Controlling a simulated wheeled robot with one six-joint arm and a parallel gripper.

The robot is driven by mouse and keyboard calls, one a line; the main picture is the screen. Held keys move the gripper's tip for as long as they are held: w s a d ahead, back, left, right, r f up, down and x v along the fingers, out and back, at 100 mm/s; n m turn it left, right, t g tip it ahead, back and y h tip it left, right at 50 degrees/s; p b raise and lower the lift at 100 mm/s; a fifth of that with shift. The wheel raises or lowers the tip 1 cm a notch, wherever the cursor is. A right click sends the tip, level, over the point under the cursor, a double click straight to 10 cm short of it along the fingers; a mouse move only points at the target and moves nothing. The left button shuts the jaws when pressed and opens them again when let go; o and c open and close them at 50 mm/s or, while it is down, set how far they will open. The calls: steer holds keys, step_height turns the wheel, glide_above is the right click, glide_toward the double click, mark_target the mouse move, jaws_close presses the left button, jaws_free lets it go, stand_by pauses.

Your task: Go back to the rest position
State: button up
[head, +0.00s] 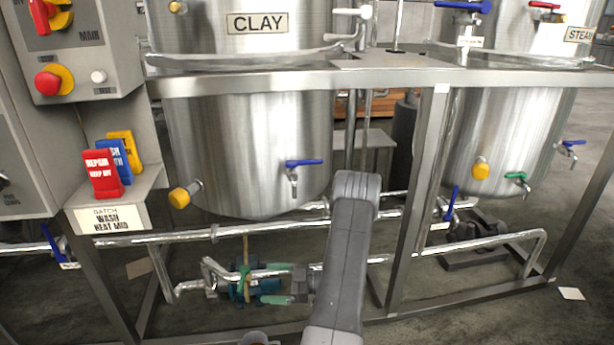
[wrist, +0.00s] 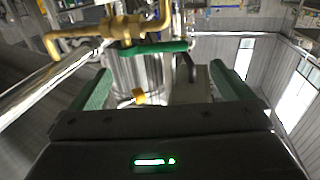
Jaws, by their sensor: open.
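My gripper (head: 264,286) is low under the clay tank, pointing left, with its two green fingers apart and nothing held between them. In the wrist view my gripper (wrist: 163,75) also shows open, one finger on each side. A green valve handle (head: 243,283) is just beyond the fingertips. In the wrist view this green handle (wrist: 155,48) lies across the gap, on a brass valve (wrist: 122,28). I cannot tell whether a finger touches it. My arm reaches down in front of the pipes.
The steel frame (head: 420,190), the pipes (head: 300,232) and a blue pump (head: 215,293) are close around the gripper. The clay tank (head: 240,150) with its blue-handled tap (head: 304,163) is above. A control box with colored tags (head: 103,173) stands left. The floor at lower right is mostly clear.

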steer(key=a+b, duration=0.3)
steer(key=a, duration=0.8)
steer(key=shift+a, duration=0.15)
